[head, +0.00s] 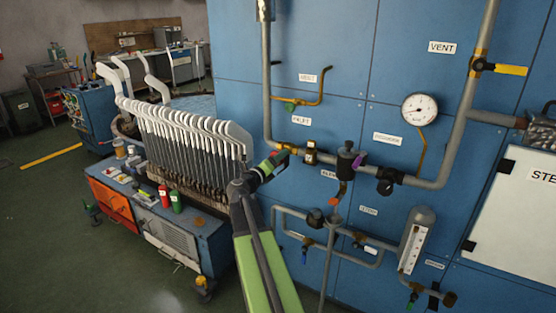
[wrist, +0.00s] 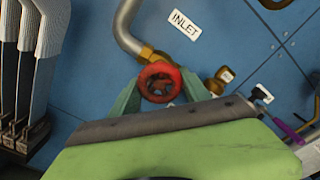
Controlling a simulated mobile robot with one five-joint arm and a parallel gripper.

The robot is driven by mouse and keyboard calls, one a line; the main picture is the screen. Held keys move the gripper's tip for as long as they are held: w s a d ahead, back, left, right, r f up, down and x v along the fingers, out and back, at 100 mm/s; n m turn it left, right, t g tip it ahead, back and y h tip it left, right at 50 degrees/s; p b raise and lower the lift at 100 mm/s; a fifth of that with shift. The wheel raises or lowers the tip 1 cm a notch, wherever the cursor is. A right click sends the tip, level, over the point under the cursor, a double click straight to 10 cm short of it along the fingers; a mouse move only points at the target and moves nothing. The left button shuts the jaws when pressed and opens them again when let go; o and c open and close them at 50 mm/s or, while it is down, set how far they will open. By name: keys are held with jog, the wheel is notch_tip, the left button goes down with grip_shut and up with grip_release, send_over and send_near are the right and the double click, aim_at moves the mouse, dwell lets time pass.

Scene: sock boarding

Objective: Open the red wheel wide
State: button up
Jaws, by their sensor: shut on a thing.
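The red wheel (wrist: 160,82) is a small round handwheel on a brass valve below the INLET label (wrist: 184,25) in the wrist view. My gripper (wrist: 160,92) has its two greenish fingers on either side of the wheel and is shut on it. In the head view my gripper (head: 272,163) is at the pipe beside the blue panel, left of a brass fitting (head: 311,152). There the wheel is mostly hidden by my gripper and arm.
Sock forms (head: 185,130) stand in a row on a cart (head: 205,245) close to the left of my arm. A pressure gauge (head: 420,108), grey pipes (head: 450,130) and a yellow-handled VENT valve (head: 508,70) are on the right. Open floor (head: 50,200) lies at far left.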

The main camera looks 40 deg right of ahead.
jog(key=n, duration=0.5)
jog(key=shift+n, duration=0.4)
jog(key=shift+a, duration=0.1)
dwell(0.3)
jog(key=o, duration=1.4)
jog(key=v, duration=1.7)
jog(key=shift+a, duration=0.2)
